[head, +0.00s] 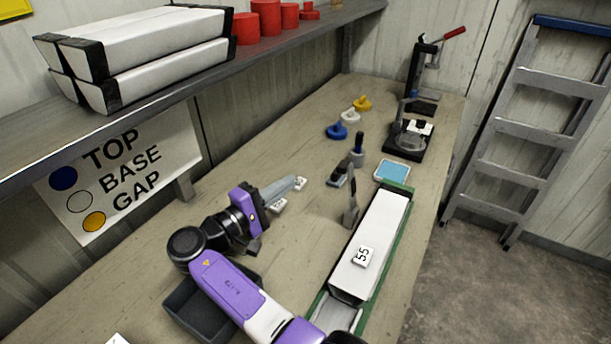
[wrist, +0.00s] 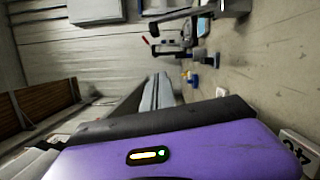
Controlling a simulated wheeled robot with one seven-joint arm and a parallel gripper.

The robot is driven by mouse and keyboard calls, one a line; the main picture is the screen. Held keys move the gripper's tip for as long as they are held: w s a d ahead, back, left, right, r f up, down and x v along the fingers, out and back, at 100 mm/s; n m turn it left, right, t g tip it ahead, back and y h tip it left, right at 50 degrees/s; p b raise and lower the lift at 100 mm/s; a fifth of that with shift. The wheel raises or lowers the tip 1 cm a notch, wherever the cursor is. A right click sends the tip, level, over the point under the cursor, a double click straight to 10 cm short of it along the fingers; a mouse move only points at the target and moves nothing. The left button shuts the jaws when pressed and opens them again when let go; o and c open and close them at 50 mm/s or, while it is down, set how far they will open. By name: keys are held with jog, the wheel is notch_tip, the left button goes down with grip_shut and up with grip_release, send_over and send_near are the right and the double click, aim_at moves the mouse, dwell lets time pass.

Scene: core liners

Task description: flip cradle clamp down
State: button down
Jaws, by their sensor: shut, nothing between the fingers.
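The green cradle (head: 400,189) holds a long white core liner (head: 372,245) with a tag reading 55 on it. A grey upright piece (head: 351,211) stands at the cradle's left side; it looks like the cradle clamp, standing up rather than lying over the liner. My gripper (head: 298,181) is left of this clamp, apart from it, over the bench. Its long grey fingers are together and empty; they also show in the wrist view (wrist: 160,90).
Small white number tags (head: 278,205) lie by my gripper. A dark tray (head: 187,308) sits under my arm. Blue, white and yellow plugs (head: 337,131), a blue pad (head: 392,171) and a press (head: 421,75) stand farther back. A shelf (head: 215,80) overhangs the left.

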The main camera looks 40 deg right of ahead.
jog(key=s+d+r+p, duration=0.1)
jog(key=d+p, duration=0.4)
jog(key=d, duration=0.5)
jog(key=shift+s+d, duration=0.25)
jog(key=shift+s, duration=0.65)
